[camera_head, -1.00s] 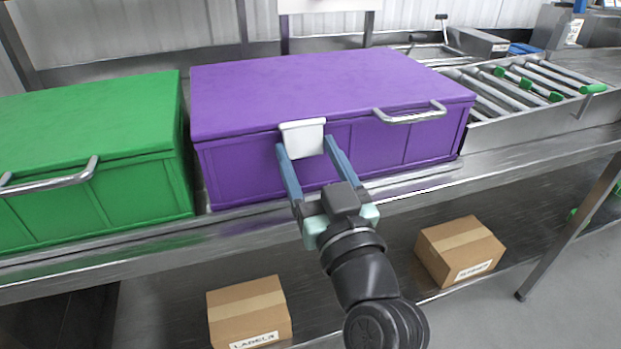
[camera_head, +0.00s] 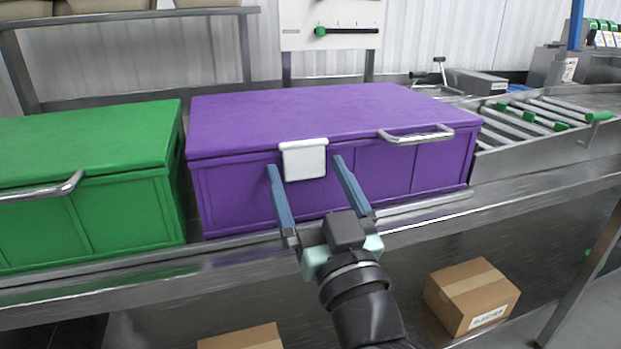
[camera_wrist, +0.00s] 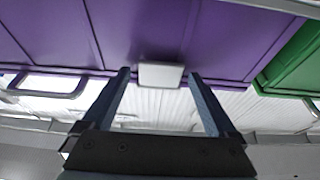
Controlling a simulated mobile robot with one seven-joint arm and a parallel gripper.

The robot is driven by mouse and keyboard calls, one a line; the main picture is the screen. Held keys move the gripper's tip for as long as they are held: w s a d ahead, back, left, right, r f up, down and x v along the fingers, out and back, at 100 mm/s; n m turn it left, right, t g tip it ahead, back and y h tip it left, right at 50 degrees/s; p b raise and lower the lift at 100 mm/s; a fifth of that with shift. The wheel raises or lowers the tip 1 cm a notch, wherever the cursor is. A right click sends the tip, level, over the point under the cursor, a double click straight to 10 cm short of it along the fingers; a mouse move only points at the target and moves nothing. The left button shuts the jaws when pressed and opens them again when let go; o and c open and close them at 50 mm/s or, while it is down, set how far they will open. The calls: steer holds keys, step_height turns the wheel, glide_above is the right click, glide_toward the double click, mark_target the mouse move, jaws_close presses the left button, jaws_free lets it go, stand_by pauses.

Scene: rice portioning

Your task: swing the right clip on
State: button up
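A white clip (camera_head: 304,160) hangs at the lid edge on the front of the purple box (camera_head: 300,110), left of the box's metal handle (camera_head: 416,136). It lies over the seam between lid and wall; I cannot tell whether it is latched. It is the only clip I can see. My gripper (camera_head: 305,163) is open and empty, with one blue finger at each side of the clip and gaps between. The wrist view also shows the clip (camera_wrist: 160,75) between the tips of my open gripper (camera_wrist: 159,74).
A green box (camera_head: 90,190) with a handle stands close at the left. Both boxes rest on a metal conveyor ledge (camera_head: 540,190). A roller section (camera_head: 530,120) lies to the right. Cardboard cartons (camera_head: 472,297) sit below the ledge.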

steer(key=shift+o, duration=0.2)
steer(key=b+v, duration=0.2)
steer(key=v, duration=1.1)
steer(key=s+a+r+m+t+h+p, duration=0.1)
steer(key=a+r+t+h+p, duration=0.1)
steer(key=r+p, duration=1.4)
steer(key=s+a+r+m+t+h+p, duration=0.1)
steer(key=r+t+h+p, duration=0.3)
steer(key=r+p, duration=1.3)
step_height(320, 180, up, 25)
steer(key=shift+s+a+f+m+t+h, duration=0.15)
steer(key=shift+s+a+m+t+h, duration=0.2)
steer(key=shift+s+m, duration=0.4)
steer(key=shift+c, duration=0.3)
